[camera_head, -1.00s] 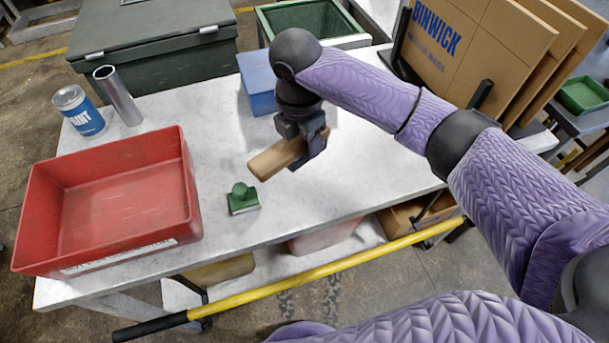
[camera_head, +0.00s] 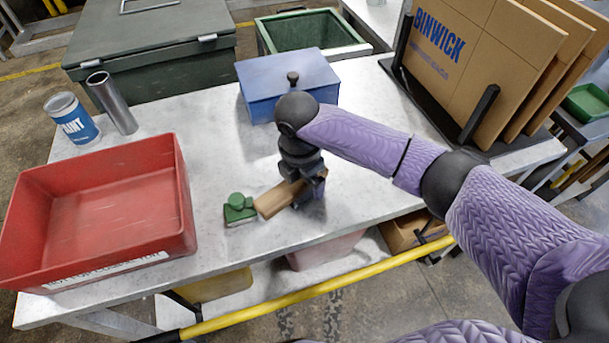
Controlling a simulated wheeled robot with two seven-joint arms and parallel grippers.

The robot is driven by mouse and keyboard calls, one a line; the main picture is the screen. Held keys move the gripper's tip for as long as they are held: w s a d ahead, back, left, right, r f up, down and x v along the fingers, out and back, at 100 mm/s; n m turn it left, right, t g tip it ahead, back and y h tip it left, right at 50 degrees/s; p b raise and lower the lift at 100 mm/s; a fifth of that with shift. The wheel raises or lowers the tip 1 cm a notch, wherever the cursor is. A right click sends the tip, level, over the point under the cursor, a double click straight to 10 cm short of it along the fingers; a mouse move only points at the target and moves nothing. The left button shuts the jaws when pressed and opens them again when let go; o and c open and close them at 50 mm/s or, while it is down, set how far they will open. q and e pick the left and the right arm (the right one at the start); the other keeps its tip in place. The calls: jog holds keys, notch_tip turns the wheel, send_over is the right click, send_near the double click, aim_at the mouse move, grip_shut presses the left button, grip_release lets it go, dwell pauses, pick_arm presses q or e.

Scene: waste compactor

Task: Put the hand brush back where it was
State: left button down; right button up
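A brown wooden bar, which looks like the hand brush (camera_head: 274,200), lies low over the white worktable, or on it; I cannot tell whether it touches. Its left end is close beside a small green block with a round knob (camera_head: 238,208). My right gripper (camera_head: 311,192) points down and is shut around the brush's right end, which the fingers partly hide. Any bristles are not visible. My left gripper is out of view.
A red tray (camera_head: 178,238) stands at the left of the table (camera_head: 215,130). Behind it are a paint can (camera_head: 72,120) and a metal tube (camera_head: 112,104). A blue lidded box (camera_head: 262,85) stands at the back. Cardboard sheets (camera_head: 455,60) stand in a rack at right. A yellow rail (camera_head: 330,287) runs along the front.

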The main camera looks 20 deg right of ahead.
jog(key=r+p, duration=0.1)
jog(key=r, duration=0.2)
jog(key=r+p, duration=0.2)
jog(key=r, duration=0.2)
jog(key=r+p, duration=0.1)
jog(key=r, duration=0.3)
jog(key=shift+s+a+r, duration=0.15)
jog(key=shift+a+r, duration=0.1)
jog(key=shift+a, duration=0.15)
jog(key=shift+r, duration=0.4)
